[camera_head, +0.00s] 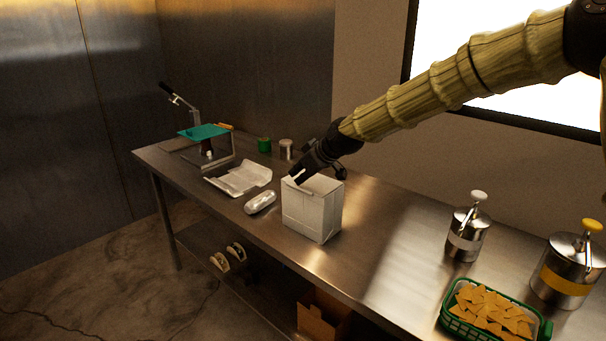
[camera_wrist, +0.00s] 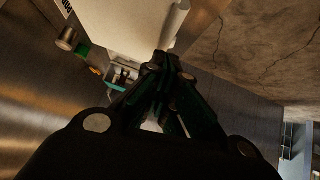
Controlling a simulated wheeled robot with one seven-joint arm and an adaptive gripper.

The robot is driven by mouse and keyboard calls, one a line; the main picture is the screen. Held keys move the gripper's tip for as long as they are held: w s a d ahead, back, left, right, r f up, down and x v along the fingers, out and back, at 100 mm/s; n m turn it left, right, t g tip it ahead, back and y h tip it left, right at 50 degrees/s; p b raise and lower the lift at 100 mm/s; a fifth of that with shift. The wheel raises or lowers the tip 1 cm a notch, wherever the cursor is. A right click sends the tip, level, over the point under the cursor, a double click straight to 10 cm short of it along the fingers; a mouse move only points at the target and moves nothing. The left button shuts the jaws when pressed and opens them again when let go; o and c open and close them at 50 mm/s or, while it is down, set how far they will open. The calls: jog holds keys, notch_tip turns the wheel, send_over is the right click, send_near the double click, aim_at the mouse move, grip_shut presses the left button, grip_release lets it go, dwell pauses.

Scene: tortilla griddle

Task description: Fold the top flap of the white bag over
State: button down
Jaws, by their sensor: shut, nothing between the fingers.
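The white bag (camera_head: 311,211) stands upright on the steel counter, near its front edge. Its top edge shows as a rim, and my gripper (camera_head: 297,179) is at that top, on the far left side. In the wrist view the bag (camera_wrist: 120,25) fills the upper middle, with a rolled or curled edge along its right side. My gripper (camera_wrist: 165,62) is shut there, its fingertips together close to the bag's edge. I cannot tell whether the fingertips touch the bag. The fold of the top flap is partly hidden by my gripper.
A foil-wrapped roll (camera_head: 260,202) lies left of the bag, beside a foil sheet (camera_head: 240,178). A press with a teal plate (camera_head: 203,131) and small cans (camera_head: 286,149) stand farther back. Pump dispensers (camera_head: 467,228) and a green chip basket (camera_head: 456,327) are at right.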

jog(key=shift+f, duration=0.6)
jog(key=shift+s, duration=0.1)
dwell(0.3)
